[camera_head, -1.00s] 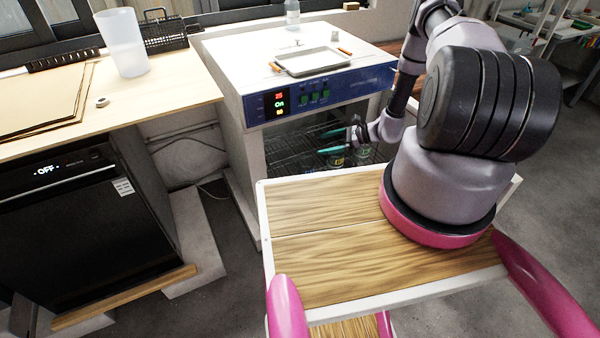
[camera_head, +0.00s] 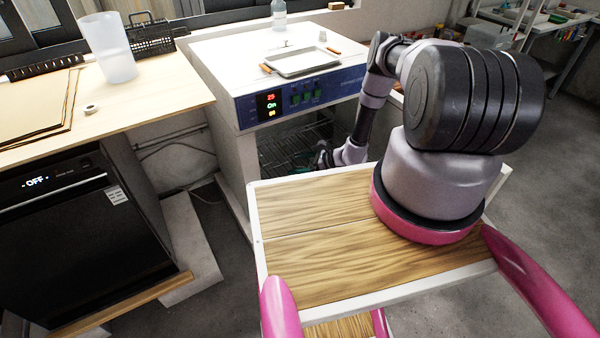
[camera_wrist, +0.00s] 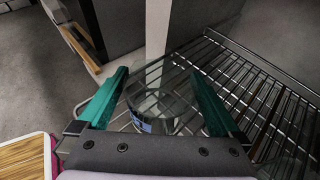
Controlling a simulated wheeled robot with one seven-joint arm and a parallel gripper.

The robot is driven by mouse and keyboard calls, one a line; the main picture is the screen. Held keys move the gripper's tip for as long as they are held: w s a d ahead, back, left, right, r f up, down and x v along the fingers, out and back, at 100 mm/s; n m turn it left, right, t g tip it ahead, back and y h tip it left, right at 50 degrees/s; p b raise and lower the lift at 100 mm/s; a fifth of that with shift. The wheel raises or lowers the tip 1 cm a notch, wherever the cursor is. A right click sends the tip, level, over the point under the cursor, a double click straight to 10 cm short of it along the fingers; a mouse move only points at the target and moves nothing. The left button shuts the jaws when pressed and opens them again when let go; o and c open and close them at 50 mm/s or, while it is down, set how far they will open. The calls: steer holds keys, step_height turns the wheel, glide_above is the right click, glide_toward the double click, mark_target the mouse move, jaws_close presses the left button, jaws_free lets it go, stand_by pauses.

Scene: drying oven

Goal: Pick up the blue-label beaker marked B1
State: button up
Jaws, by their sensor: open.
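In the wrist view a clear glass beaker (camera_wrist: 162,104) stands on the oven's wire rack between the two green fingers of my gripper (camera_wrist: 160,76). A small patch of blue label shows low on its near side; I cannot read the marking. My gripper is open, with a finger on each side of the beaker, and the wrist housing hides its near bottom part. In the head view my gripper (camera_head: 318,158) is at the oven's open front, low down, and the beaker cannot be made out there.
The oven (camera_head: 222,98) has a blue panel and a metal tray (camera_head: 302,62) on top. Wire rack bars (camera_wrist: 262,85) extend to the right of the beaker. A pale oven side post (camera_wrist: 157,35) stands just beyond it. A wooden counter (camera_head: 150,95) is at left.

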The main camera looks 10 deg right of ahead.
steer(key=shift+x, duration=0.95)
steer(key=c, duration=1.2)
